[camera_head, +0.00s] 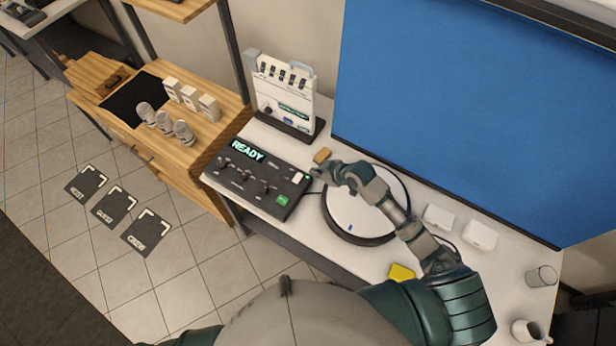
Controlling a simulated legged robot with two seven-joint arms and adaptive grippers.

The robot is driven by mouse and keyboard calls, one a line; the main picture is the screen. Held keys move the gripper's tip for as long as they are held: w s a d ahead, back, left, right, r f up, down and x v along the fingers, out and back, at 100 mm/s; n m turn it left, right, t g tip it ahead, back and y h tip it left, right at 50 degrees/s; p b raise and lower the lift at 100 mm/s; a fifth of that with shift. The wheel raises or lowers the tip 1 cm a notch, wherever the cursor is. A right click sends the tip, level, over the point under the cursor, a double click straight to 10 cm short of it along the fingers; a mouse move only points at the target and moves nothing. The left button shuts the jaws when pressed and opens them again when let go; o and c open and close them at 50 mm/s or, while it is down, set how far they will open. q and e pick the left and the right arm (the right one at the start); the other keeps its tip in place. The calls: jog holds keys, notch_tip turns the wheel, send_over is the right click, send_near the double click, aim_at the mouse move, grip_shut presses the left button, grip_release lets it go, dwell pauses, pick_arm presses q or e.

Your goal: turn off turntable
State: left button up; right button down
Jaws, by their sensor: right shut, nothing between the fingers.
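The turntable (352,212) is a round white disc with a dark rim on the white table. A small blue mark shows on its top. A black control box (243,186) stands left of it, with a lit "READY" display, several knobs, a white switch (298,177) and a green button (282,200). A cable runs between the box and the turntable. My right gripper (322,172) is shut and empty, over the turntable's far left edge, close to the box's right end. I cannot tell whether it touches the switch. My left gripper is out of view.
A white panel (283,90) stands behind the box. A tan block (321,155) lies near my gripper. A yellow block (401,272), white boxes (481,235), a glass (541,276) and a white mug (526,331) sit on the table. A blue screen (470,110) bounds the back.

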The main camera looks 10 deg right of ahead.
pick_arm(q)
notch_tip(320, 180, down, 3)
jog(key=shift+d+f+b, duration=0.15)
jog(key=shift+b, duration=0.9)
pick_arm(e)
jog(key=shift+w+d+f, duration=0.1)
jog(key=shift+d, duration=0.35)
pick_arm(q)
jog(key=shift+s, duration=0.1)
pick_arm(e)
jog(key=shift+a, duration=0.1)
